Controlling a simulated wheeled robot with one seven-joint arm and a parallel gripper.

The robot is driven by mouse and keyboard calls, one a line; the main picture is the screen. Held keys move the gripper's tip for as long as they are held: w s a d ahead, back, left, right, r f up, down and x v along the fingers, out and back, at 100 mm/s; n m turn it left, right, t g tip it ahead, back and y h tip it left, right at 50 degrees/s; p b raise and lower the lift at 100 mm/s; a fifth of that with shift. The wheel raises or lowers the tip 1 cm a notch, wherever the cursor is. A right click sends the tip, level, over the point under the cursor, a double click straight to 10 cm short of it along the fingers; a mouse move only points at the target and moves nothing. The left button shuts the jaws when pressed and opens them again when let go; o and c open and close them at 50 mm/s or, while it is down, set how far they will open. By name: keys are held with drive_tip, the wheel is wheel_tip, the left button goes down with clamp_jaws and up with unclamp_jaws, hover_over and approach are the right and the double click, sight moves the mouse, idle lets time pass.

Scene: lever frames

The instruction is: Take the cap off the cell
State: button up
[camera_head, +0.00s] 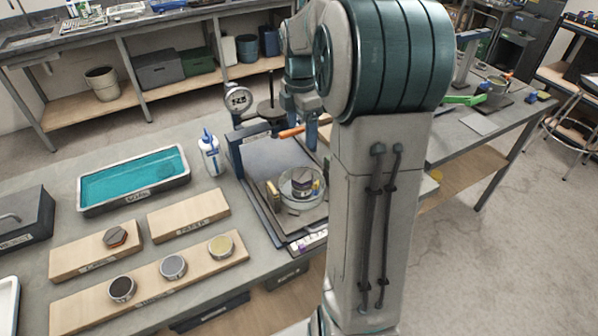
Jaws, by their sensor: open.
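The cell (315,196) is a round, clear-walled dish on the lever frame's base plate (262,158). My gripper (310,135) hangs behind and above the cell, partly hidden by my own arm. It is open, appears empty, and is apart from the cap. An orange bar (291,132) of the frame shows just left of it.
Wooden boards (90,318) at left hold several round pieces. A teal-filled tray (80,206), a white bottle (210,153) and a dark reject box (25,215) stand on the bench. The frame's upright (235,155) and a hanging weight (271,105) are near the cell.

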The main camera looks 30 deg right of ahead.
hover_over(304, 175)
drive_tip(key=w, duration=0.1)
wheel_tip(304, 175, down, 8)
drive_tip(key=shift+w+f+p, duration=0.1)
drive_tip(key=shift+f+p, duration=0.1)
drive_tip(key=shift+p, duration=0.2)
drive_tip(key=shift+s+f+p, duration=0.25)
drive_tip(key=shift+f+p, duration=0.1)
drive_tip(key=shift+f, duration=1)
drive_tip(key=shift+s+f+p, duration=0.2)
drive_tip(key=shift+f+p, duration=0.15)
drive_tip(key=shift+f, duration=1)
drive_tip(key=c, duration=1.3)
